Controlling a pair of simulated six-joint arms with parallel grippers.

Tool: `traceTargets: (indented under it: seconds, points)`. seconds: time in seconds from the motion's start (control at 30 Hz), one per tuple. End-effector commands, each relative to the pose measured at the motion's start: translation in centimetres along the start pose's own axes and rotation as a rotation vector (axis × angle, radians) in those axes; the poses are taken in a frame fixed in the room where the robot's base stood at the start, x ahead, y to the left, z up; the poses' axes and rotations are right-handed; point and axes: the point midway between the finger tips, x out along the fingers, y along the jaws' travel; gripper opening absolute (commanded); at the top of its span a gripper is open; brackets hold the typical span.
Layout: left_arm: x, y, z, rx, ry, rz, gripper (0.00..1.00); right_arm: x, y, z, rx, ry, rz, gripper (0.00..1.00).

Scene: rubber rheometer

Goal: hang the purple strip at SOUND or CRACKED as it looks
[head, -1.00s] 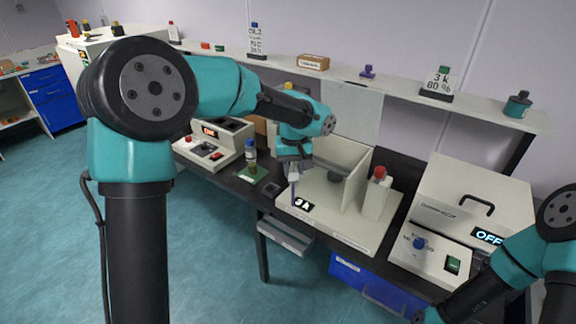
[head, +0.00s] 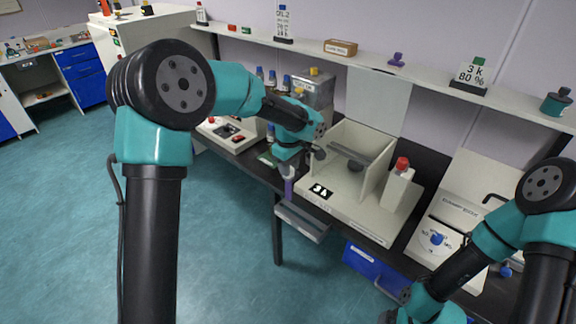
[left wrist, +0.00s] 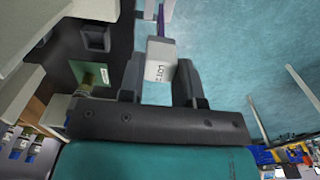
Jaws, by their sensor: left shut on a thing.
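My left gripper (head: 288,172) is shut on the pale tag of the purple strip, just in front of the bench edge. The purple strip (head: 289,189) hangs below the gripper in the head view. In the left wrist view the fingers (left wrist: 160,85) clamp the white printed tag (left wrist: 158,62), and the purple strip (left wrist: 161,20) runs away from it. Cracks cannot be made out at this size. I cannot make out places marked SOUND or CRACKED. My right arm is at the lower right; its gripper end is unclear at the bottom edge.
A cream machine (head: 345,215) with a 3A display and a red-topped post (head: 401,166) stands right of the left gripper. A drawer (head: 302,222) sticks out under the bench. A shelf (head: 430,80) runs behind. Open floor (head: 230,250) lies in front.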

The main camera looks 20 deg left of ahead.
Motion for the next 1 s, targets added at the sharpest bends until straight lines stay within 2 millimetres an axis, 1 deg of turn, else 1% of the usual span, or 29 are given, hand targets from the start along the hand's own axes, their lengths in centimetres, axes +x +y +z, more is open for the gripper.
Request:
traceTargets:
  seconds: [0.13, 0.27, 0.53, 0.6, 1.0]
  points:
    - [0.3, 0.0, 0.0, 0.001, 0.000, -0.001, 0.07, 0.0, 0.0, 0.0, 0.000, 0.000, 0.000, 0.94]
    - [1.1, -0.1, 0.0, 0.001, 0.000, -0.003, 0.07, 0.0, 0.0, 0.0, 0.000, 0.000, 0.000, 0.94]
    - [4.1, -0.1, 0.0, 0.003, -0.001, -0.004, 0.07, 0.0, 0.0, 0.0, 0.000, 0.000, 0.000, 0.94]
    - [3.7, 0.0, 0.0, 0.002, 0.000, 0.000, 0.07, 0.0, 0.0, 0.0, 0.000, 0.000, 0.000, 0.94]
    - [3.7, 0.0, 0.0, 0.002, 0.000, 0.000, 0.07, 0.0, 0.0, 0.0, 0.000, 0.000, 0.000, 0.94]
